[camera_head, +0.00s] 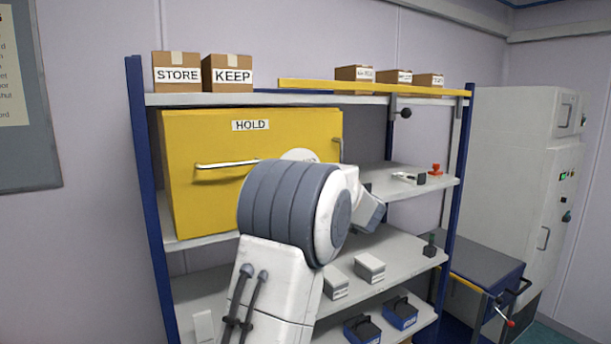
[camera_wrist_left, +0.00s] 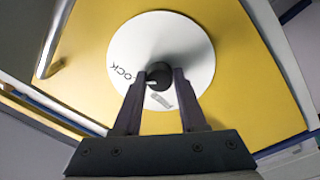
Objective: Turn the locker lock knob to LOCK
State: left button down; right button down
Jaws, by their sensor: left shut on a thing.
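The yellow locker (camera_head: 215,125), marked HOLD, stands on the upper shelf in the head view, its door closed. Its white round lock dial (camera_head: 300,154) shows only as a sliver above my arm. In the left wrist view the dial (camera_wrist_left: 135,50) is a white disc with lettering ending in "OCK" at its left and a small grey mark lower right. The black lock knob (camera_wrist_left: 158,76) sits at its centre with a pale pointer mark. My left gripper (camera_wrist_left: 160,80) is shut on the knob. My left arm hides the gripper in the head view. My right gripper is not in view.
The locker's bar handle (camera_head: 227,164) is left of my arm; it also shows in the left wrist view (camera_wrist_left: 52,40). Boxes marked STORE (camera_head: 177,72) and KEEP (camera_head: 228,73) stand above. Lower shelves hold small boxes (camera_head: 370,268). A grey cabinet (camera_head: 510,170) stands at right.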

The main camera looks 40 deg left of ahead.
pick_arm(q)
jog(key=shift+m, duration=0.4)
jog(key=shift+c, duration=2.3)
grip_release()
jog(key=b+v, duration=0.4)
jog(key=v, duration=0.6)
jog(key=shift+d, duration=0.2)
jog(key=shift+s+f, duration=0.1)
